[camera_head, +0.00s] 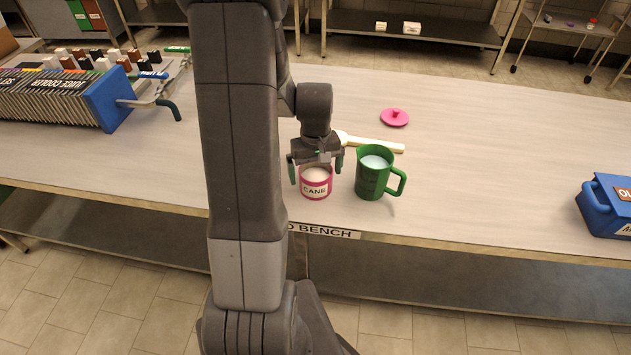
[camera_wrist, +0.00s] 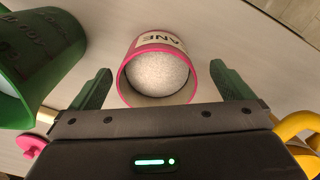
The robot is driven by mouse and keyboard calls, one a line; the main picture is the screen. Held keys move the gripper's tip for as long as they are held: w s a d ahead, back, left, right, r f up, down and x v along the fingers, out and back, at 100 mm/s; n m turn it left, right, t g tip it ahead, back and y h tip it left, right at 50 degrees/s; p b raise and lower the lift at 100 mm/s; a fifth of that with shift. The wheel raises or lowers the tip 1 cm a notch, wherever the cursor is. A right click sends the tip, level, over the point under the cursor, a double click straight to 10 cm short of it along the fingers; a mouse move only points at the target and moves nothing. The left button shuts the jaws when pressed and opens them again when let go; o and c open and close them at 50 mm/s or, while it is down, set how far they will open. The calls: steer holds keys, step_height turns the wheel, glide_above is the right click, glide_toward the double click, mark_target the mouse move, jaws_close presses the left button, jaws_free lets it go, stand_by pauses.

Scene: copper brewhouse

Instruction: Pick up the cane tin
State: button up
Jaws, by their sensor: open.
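The cane tin (camera_head: 316,190) is a small pink tin with a white label reading "CANE", standing upright and open-topped near the bench's front edge. In the wrist view the tin (camera_wrist: 157,45) shows white granular contents. My gripper (camera_head: 316,174) is directly above and around the tin in the head view. Its two green fingers are open, and in the wrist view my gripper (camera_wrist: 160,88) has one finger on either side of the tin, with gaps between the fingers and its wall. Nothing is held.
A green jug (camera_head: 371,180) with pale contents stands close right of the tin. Behind lie a pale-handled utensil (camera_head: 375,145) and a pink lid (camera_head: 395,118). A blue box (camera_head: 607,207) is at far right, and a blue-ended rack (camera_head: 105,98) at left. The bench (camera_head: 480,160) between is clear.

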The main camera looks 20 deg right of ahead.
mark_target(316, 179)
steer(key=shift+w+d+f+p, duration=0.15)
steer(key=shift+f+p, duration=0.1)
steer(key=shift+f, duration=1.05)
steer(key=shift+s+d+f+p, duration=0.1)
steer(key=shift+f+p, duration=0.15)
steer(key=shift+f, duration=1)
steer(key=c, duration=1.2)
